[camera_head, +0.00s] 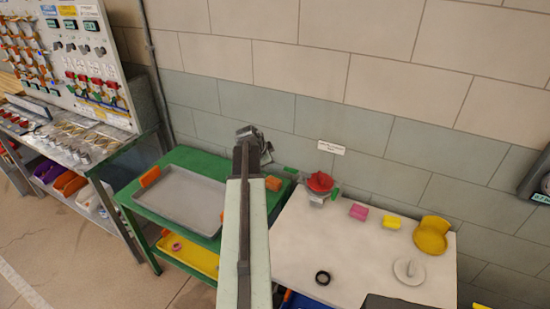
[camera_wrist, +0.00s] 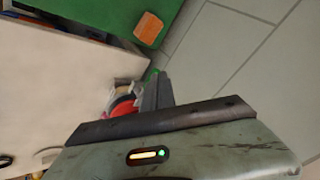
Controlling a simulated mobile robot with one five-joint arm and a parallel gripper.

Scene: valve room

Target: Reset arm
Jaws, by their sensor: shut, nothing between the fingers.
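My arm reaches up from the bottom middle of the head view, and my gripper (camera_head: 258,146) is at its far end, in front of the grey wall.
The green table (camera_head: 148,212) holds a grey tray (camera_head: 183,232) with orange handles. Pink (camera_head: 359,212) and yellow (camera_head: 391,222) blocks, a yellow round container (camera_head: 431,237), a grey disc (camera_head: 409,270) and a black ring (camera_head: 323,277) are on the white table. A wall lies behind.

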